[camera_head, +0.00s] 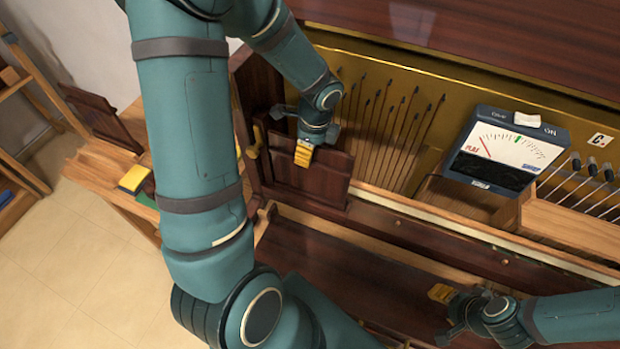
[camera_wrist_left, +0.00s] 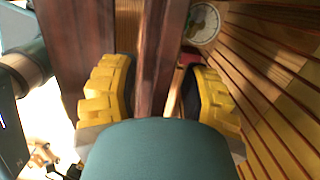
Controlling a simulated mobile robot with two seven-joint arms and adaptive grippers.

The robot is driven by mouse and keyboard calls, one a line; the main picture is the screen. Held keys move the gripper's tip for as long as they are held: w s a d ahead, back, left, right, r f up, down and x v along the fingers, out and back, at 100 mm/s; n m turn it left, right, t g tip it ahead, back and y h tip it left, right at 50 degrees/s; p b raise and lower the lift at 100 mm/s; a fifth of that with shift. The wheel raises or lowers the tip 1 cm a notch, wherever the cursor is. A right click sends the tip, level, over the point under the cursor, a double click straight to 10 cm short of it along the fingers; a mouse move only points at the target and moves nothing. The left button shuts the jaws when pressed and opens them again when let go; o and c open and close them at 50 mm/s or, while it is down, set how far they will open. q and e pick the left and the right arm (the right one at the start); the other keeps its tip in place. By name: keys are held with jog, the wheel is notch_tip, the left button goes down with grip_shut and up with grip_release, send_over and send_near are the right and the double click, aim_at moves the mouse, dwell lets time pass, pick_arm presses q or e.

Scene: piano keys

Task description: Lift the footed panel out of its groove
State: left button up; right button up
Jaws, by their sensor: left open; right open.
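A dark brown panel (camera_head: 300,182) stands upright at the left end of the opened piano, and I take it as the footed panel; its foot and groove are hidden. My left gripper (camera_head: 304,152) is over its top edge, with one yellow finger visible on the near face. In the left wrist view, the panel's dark edge (camera_wrist_left: 152,60) runs between the spread yellow fingers of the left gripper (camera_wrist_left: 158,98), with visible gaps beside it. My right gripper (camera_head: 442,294) is open and empty over the dark lower board at the right.
Another dark panel (camera_head: 104,118) stands on a wooden bench (camera_head: 112,172) at the left, near a yellow block (camera_head: 134,177). A meter (camera_head: 506,150) sits right of the thin rods (camera_head: 395,130). A wooden box (camera_head: 570,225) with several tools stands at the far right.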

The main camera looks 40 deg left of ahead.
pick_arm(q)
jog(key=shift+f, duration=0.3)
jog(key=shift+c, duration=0.3)
grip_shut()
jog(key=shift+r, duration=0.1)
